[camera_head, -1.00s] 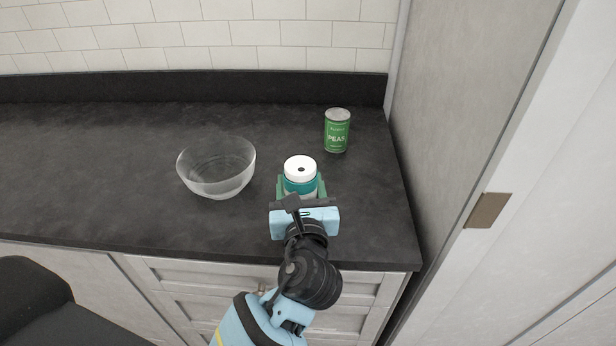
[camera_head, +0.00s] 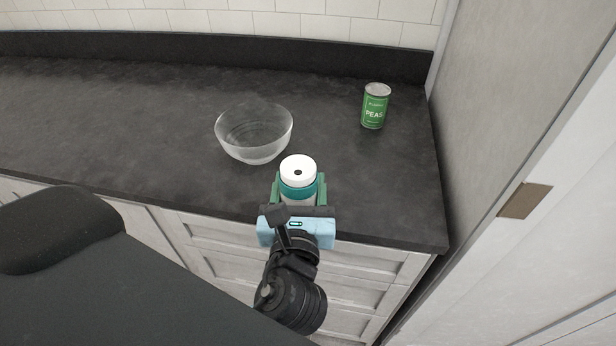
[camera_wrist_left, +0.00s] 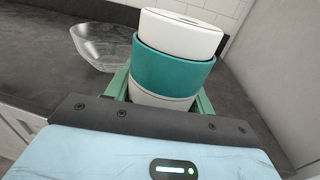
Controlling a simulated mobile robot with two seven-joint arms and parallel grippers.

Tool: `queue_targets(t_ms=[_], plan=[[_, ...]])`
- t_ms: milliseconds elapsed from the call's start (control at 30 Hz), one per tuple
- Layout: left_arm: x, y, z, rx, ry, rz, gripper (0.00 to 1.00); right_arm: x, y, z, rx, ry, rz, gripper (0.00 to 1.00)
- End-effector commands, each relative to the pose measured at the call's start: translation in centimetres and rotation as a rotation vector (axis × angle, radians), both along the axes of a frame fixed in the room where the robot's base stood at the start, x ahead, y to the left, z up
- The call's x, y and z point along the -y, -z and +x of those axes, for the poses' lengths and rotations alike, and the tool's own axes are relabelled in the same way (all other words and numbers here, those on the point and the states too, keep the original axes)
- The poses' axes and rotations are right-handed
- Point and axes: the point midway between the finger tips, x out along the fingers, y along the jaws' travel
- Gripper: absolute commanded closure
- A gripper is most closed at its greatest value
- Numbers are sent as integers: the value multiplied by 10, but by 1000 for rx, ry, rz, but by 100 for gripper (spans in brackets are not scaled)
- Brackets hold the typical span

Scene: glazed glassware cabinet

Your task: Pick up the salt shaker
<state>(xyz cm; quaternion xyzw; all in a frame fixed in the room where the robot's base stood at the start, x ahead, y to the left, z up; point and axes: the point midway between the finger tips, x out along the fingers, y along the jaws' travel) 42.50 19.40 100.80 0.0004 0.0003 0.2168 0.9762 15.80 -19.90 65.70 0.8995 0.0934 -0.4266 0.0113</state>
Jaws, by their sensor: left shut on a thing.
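The salt shaker (camera_head: 298,169) has a white cap with a dark hole, a teal band and a pale lower body. My left gripper (camera_head: 299,188) is shut on it, with a green finger on each side. The shaker is upright in the head view, over the front part of the counter. In the left wrist view the shaker (camera_wrist_left: 175,65) stands between the green fingers of the gripper (camera_wrist_left: 163,92), slightly tilted in the picture. Its base is hidden behind the gripper, so its exact height above the counter cannot be told. My right gripper is not in view.
A clear glass bowl (camera_head: 254,140) stands behind and left of the shaker. A green can of peas (camera_head: 375,108) stands at the back right. A grey side panel (camera_head: 490,100) bounds the dark counter (camera_head: 120,120) on the right. The counter's left part is clear.

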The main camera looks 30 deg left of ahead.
Motion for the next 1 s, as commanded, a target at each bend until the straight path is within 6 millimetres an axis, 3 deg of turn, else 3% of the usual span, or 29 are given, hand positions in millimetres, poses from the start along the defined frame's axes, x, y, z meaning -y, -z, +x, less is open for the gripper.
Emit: queue_targets(t_ms=[400, 1000], plan=[[-3, -2, -13, 2, 0, 0, 74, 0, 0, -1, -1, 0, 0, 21], [-3, -2, -14, 2, 0, 0, 74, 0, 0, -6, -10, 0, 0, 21]])
